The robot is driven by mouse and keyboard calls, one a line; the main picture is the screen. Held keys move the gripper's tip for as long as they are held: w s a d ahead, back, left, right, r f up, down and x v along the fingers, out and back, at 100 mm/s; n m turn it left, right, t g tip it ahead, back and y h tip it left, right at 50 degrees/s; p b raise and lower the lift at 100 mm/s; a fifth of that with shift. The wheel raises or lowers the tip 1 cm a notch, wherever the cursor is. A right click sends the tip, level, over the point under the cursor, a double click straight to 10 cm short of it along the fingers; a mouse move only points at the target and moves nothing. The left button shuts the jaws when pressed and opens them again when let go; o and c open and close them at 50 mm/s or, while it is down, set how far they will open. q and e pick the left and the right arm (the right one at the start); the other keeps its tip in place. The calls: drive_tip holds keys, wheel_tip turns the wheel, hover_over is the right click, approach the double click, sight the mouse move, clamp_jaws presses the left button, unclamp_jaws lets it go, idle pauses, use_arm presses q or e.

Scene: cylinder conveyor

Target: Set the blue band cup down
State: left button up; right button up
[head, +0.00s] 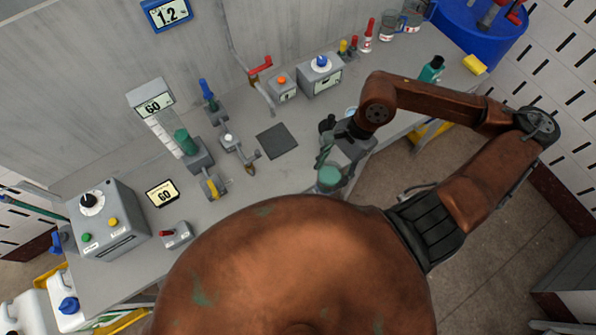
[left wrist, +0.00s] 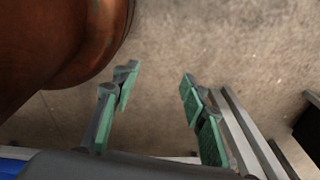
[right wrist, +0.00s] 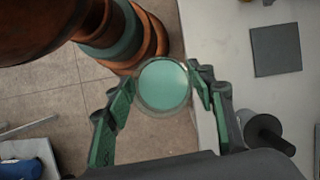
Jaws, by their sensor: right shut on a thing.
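My right gripper (head: 328,158) is shut on a clear cup (head: 329,178) of teal-green liquid. In the right wrist view, the cup (right wrist: 163,84) sits between the green-padded fingers of the gripper (right wrist: 165,95), seen from above. It is at the bench's front edge, mostly over the floor. Its side is hidden, so I cannot see a blue band. A flat dark grey square pad (head: 277,140) lies empty on the bench, and also shows in the right wrist view (right wrist: 275,50). My left gripper (left wrist: 155,100) is open and empty above the floor.
The grey bench (head: 240,235) carries a grey control box (head: 108,222), a measuring stand (head: 172,135) and a red-handled lever (head: 261,70). A blue drum (head: 480,30) is beyond.

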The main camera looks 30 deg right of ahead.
drive_tip(key=shift+s+a+r+m, duration=0.1)
drive_tip(key=shift+s+m, duration=0.1)
drive_tip(key=shift+s, duration=0.2)
drive_tip(key=shift+s+a+r+m, duration=0.1)
drive_tip(key=shift+s+m, duration=0.1)
drive_tip(key=shift+s, duration=0.15)
drive_tip(key=shift+w+f, duration=0.1)
drive_tip(key=shift+w, duration=0.05)
drive_tip(key=w+f+p, duration=0.1)
drive_tip(key=w+f, duration=0.5)
drive_tip(key=w+f+p, duration=0.2)
drive_tip(key=w+f, duration=0.4)
drive_tip(key=w, duration=0.1)
drive_tip(key=shift+w+f, duration=0.25)
drive_tip(key=shift+f, duration=0.35)
drive_tip(key=o, duration=1.7)
use_arm(q)
drive_tip(key=r, duration=0.1)
drive_tip(key=s+r, duration=0.1)
drive_tip(key=r, duration=0.1)
use_arm(e)
drive_tip(key=shift+o, duration=0.2)
